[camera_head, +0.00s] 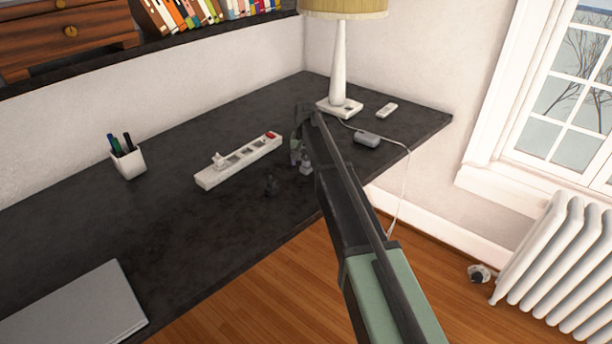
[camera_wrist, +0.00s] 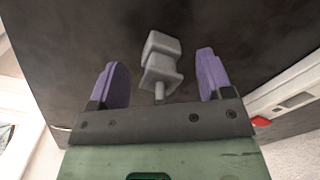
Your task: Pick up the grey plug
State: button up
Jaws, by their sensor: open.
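The grey plug (camera_wrist: 162,52) is a small blocky piece with a short prong pointing toward my gripper's palm in the wrist view. My gripper (camera_wrist: 161,66) is open, with one purple finger on each side of the plug and a visible gap on both sides. The head view shows the grey plug (camera_head: 306,168) on the dark desk, just beside my gripper (camera_head: 298,154) and partly hidden by it. I cannot tell how far the fingertips are above the desk.
A white power strip (camera_head: 212,179) with a red switch and a white plug (camera_head: 219,160) lies left of my gripper. A small black plug (camera_head: 271,185) lies nearer. A lamp (camera_head: 339,65), grey box (camera_head: 367,139) and pen cup (camera_head: 128,161) stand around.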

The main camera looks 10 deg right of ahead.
jog(key=shift+f, duration=0.3)
jog(key=c, duration=0.9)
jog(key=shift+r+p, duration=0.1)
jog(key=shift+p, duration=0.25)
notch_tip(320, 180, up, 20)
jog(key=p, duration=1.9)
jog(key=shift+p, duration=0.4)
